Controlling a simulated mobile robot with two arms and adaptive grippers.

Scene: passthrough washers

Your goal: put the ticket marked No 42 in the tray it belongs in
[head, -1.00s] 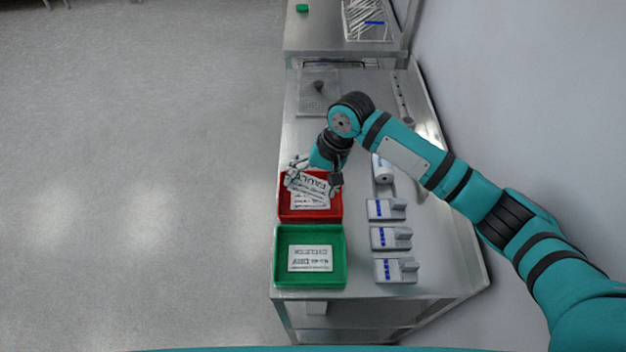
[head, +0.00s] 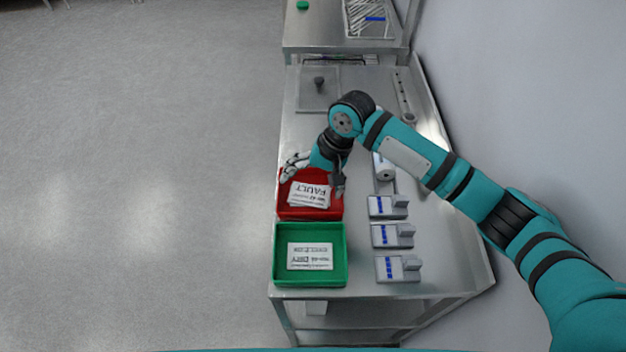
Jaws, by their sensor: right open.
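A white ticket with large upside-down letters reading FAULT (head: 311,195) lies in the red tray (head: 310,215). Its number is too small to read surely. My right gripper (head: 314,178) is open above the red tray, one finger at the tray's left edge and one at its right, with the ticket between and below them, apart from its grasp. Another white ticket (head: 310,257) lies in the green tray (head: 282,275); its print is upside down and its number is unclear. My left gripper is out of view.
Three grey blocks with blue marks (head: 396,268) stand in a column right of the trays. A white roll (head: 385,171) lies beyond them. A perforated plate (head: 318,100) with a dark knob is farther back. The wall closes off the right side.

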